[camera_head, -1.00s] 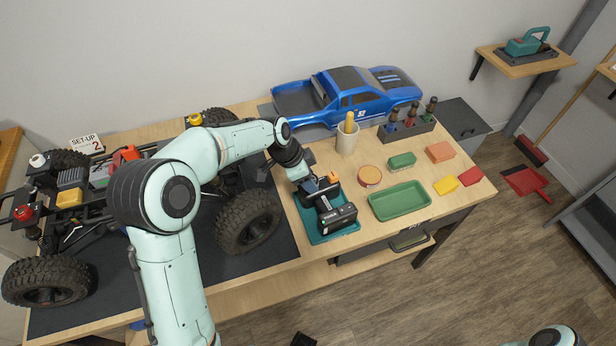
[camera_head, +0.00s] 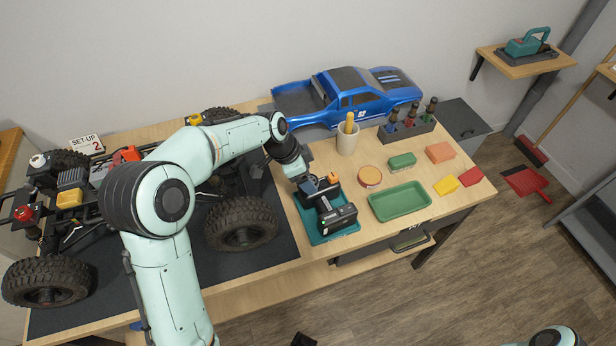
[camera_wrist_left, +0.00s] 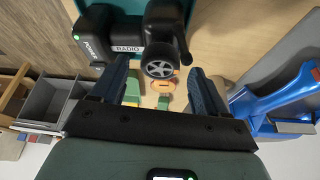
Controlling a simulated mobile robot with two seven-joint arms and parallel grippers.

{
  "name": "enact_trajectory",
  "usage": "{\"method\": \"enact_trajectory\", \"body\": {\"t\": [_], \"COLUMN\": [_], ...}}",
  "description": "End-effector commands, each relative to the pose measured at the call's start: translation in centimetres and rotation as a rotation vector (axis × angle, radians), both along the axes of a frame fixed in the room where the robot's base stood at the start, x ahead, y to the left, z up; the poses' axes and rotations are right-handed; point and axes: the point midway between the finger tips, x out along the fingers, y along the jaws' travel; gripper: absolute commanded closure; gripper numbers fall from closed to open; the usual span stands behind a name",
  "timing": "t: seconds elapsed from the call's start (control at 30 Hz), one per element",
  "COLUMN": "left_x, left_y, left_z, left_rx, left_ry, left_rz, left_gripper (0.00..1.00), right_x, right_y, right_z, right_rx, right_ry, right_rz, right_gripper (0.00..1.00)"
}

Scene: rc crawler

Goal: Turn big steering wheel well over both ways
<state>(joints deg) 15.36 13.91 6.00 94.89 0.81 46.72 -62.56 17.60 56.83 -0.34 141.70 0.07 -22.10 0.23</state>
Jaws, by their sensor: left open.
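The black radio (camera_head: 338,217) sits on a teal tray (camera_head: 316,238) on the workbench. Its steering wheel, a grey-spoked wheel with a dark rim (camera_wrist_left: 159,68), shows in the left wrist view. My left gripper (camera_wrist_left: 158,88) is open, with one dark finger on each side of the wheel; I cannot tell whether either touches it. In the head view my left gripper (camera_head: 306,184) is at the radio's far-left end, its fingers partly hidden. The crawler chassis stands at left; its near front tyre (camera_head: 241,222) is angled. My right gripper is not in view.
A green tray (camera_head: 400,201), a tape roll (camera_head: 370,176) and coloured blocks lie right of the radio. A cup (camera_head: 347,139), a screwdriver rack (camera_head: 407,128) and a blue truck body (camera_head: 345,95) stand behind. My left arm covers part of the chassis.

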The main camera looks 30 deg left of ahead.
Motion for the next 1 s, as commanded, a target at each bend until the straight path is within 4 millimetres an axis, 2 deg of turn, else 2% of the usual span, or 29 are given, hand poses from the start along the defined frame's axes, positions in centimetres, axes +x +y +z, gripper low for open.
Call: {"method": "enact_trajectory", "body": {"t": [0.3,0.5,0.67,1.0], "left_x": [-1.8,-2.7,-3.0,-3.0], "left_y": [2.1,2.9,3.2,3.2], "left_z": [6.8,9.7,10.7,10.7], "left_rx": [0.003,0.001,0.0,0.0], "left_ry": [-0.007,-0.004,-0.003,-0.002], "left_rz": [0.002,0.002,0.001,-0.001], "left_gripper": [0.26,0.26,0.26,0.26], "right_x": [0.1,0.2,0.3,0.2], "right_y": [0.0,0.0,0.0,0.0], "right_z": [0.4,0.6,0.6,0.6], "right_rx": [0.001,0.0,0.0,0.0], "right_ry": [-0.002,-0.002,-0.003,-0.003], "right_rz": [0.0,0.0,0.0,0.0], "right_gripper": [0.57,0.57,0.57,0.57]}}
